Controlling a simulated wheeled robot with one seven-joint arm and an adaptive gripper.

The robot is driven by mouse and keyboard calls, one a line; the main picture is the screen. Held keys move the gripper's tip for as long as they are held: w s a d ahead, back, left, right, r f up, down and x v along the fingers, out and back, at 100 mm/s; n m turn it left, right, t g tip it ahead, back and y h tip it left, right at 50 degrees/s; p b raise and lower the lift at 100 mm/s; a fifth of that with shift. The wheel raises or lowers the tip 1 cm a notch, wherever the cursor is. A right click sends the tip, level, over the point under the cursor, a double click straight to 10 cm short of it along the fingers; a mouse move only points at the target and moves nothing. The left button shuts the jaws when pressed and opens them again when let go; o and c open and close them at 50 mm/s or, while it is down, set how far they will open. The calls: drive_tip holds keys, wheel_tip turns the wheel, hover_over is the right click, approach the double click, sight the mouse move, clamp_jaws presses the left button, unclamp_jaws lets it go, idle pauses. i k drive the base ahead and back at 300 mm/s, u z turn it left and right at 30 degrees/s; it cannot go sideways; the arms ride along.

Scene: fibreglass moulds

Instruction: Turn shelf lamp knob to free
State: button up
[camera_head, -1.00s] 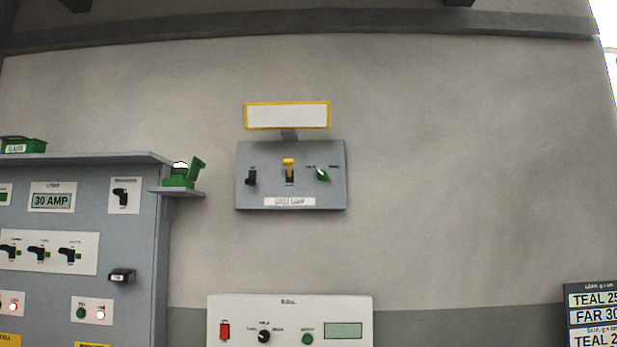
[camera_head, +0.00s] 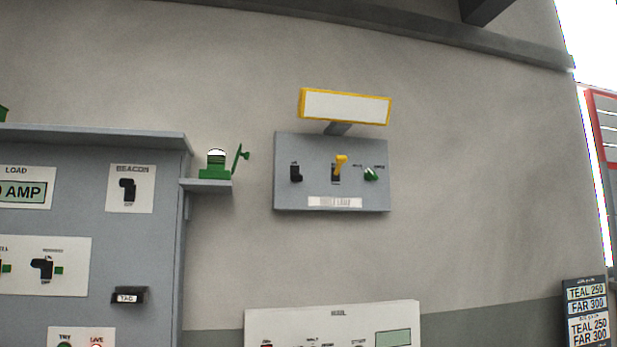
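The shelf lamp panel (camera_head: 315,186) is a grey plate on the wall, with a white label (camera_head: 335,202) too blurred to read surely. It carries a black switch (camera_head: 296,173) at the left, a yellow lever (camera_head: 340,165) in the middle, tilted up to the right, and a green knob (camera_head: 371,174) at the right. Small words stand above the green knob on either side, too small to read. The knob's pointer appears to slant toward the upper left. A yellow-framed white lamp (camera_head: 345,106) sits above the panel on a short bracket. My gripper is not in view.
A grey cabinet (camera_head: 90,215) with switches, including one marked BEACON (camera_head: 129,188), stands at the left. A small ledge (camera_head: 206,186) on its side holds a green device (camera_head: 216,166). A white panel (camera_head: 290,325) is below. The wall to the right is bare.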

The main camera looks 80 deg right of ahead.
sight(369, 175)
drive_tip(key=i, duration=1.1)
drive_tip(key=z, duration=3.85)
drive_tip(key=i, duration=0.5)
drive_tip(key=z, duration=0.05)
